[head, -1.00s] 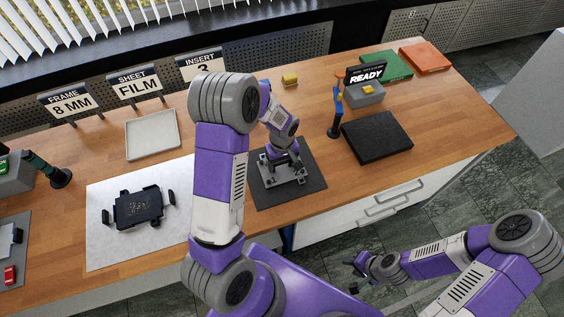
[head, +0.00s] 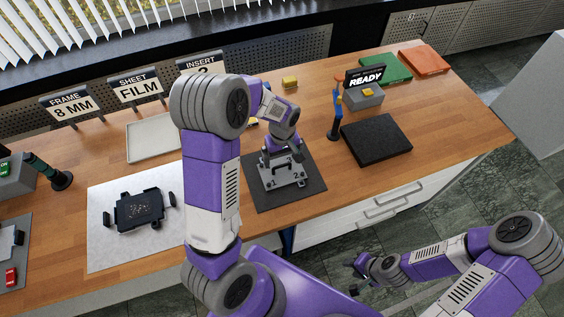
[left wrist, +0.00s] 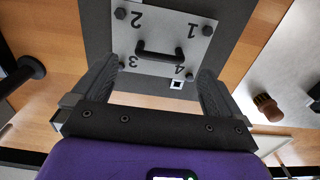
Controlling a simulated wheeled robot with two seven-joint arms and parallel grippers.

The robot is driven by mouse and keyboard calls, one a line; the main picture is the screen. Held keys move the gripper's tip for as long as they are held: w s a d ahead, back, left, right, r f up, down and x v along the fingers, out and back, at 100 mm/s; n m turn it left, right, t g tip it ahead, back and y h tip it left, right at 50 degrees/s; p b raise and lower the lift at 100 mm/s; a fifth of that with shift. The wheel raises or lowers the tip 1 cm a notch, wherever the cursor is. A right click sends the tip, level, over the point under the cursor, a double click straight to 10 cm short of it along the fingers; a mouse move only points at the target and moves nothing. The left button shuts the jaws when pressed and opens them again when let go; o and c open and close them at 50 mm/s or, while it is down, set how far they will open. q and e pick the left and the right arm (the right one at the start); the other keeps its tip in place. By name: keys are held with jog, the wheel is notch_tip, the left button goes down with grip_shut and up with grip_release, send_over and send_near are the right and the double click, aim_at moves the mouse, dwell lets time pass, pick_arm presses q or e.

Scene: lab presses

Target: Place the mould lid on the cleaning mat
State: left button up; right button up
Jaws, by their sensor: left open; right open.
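The mould lid (head: 279,181) is a light grey metal plate with a dark bar handle, corner bolts and the numbers 1 to 4. It lies flat on a dark grey mat (head: 310,193), which seems to be the cleaning mat. The left wrist view shows the lid (left wrist: 165,28) with its handle free between my fingers and the mat (left wrist: 98,22) around it. My left gripper (head: 284,156) is open and empty, just above and behind the handle. My right gripper (head: 352,277) is open and empty, low in front of the bench, away from the lid.
A black mould (head: 139,210) sits on a pale sheet (head: 105,250) to the left. A black slab (head: 376,138) and a blue-handled upright tool (head: 336,115) stand to the right. A READY sign (head: 366,77) is behind them. A brush (left wrist: 267,107) shows in the left wrist view.

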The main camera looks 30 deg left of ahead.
pick_arm(q)
notch_tip(320, 180, up, 7)
jog(key=shift+f+p, duration=0.2)
jog(key=shift+p, duration=0.1)
pick_arm(e)
jog(key=shift+r, duration=0.4)
